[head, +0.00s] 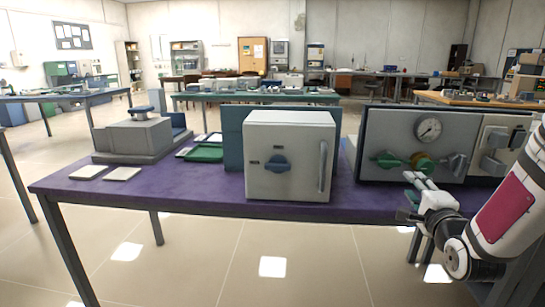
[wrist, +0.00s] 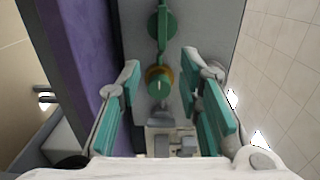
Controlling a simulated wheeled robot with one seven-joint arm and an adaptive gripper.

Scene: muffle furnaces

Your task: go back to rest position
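My gripper (head: 414,176) is at the right in the head view, in front of the grey panel (head: 385,122) with a round gauge. In the wrist view my gripper (wrist: 160,65) has its two teal-padded fingers spread wide apart, and nothing is held. A yellow-and-green knob (wrist: 158,82) shows between the fingers, apart from both. A green valve handle (wrist: 162,25) lies beyond it.
A white muffle furnace (head: 262,180) with a blue knob and a vertical handle stands mid-table, left of the panel. The purple table (head: 190,195) also bears a grey device (head: 135,138), white tiles (head: 123,174) and a green tray (head: 204,153). Floor in front is clear.

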